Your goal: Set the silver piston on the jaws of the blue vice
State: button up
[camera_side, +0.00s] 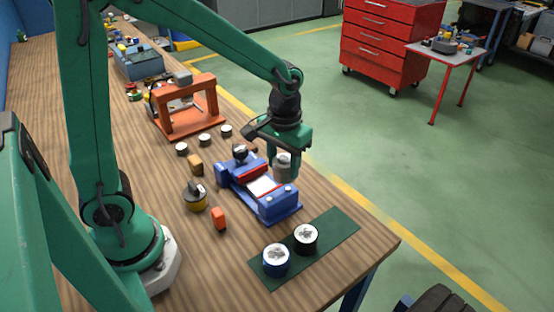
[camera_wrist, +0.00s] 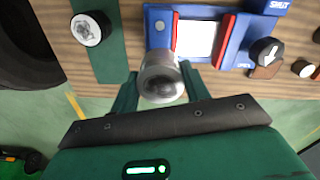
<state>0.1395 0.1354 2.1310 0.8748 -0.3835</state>
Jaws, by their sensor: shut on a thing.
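The silver piston (camera_side: 283,166) is in my gripper (camera_side: 287,158), held between its two green fingers. In the wrist view the piston (camera_wrist: 161,80) shows end-on between the fingertips (camera_wrist: 160,88). The blue vice (camera_side: 279,206) stands on the bench, with red jaw faces and a pale bright patch between them. In the side view the piston appears beside the vice's right long edge. In the wrist view the piston overlaps the edge of the vice (camera_wrist: 233,40) nearest my gripper. I cannot tell how high it is above the bench. The vice's dark knob (camera_wrist: 265,50) bears a white arrow.
A green mat (camera_side: 335,232) holds a blue cylinder (camera_side: 276,259) and a black cylinder (camera_side: 305,238). An orange frame (camera_side: 188,121) stands behind several small cylinders.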

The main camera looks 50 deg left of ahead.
jog(key=s+a+n, duration=0.1)
jog(key=a, duration=0.5)
jog(key=shift+s+a+f+n, duration=0.15)
jog(key=shift+s+a+n, duration=0.1)
jog(key=shift+n, duration=0.05)
jog(key=shift+f, duration=0.2)
jog(key=shift+f, duration=3)
jog(key=shift+f, duration=0.45)
dwell(0.5)
jog(key=o, duration=1.1)
jog(key=shift+d, duration=0.1)
jog(key=shift+c, duration=0.2)
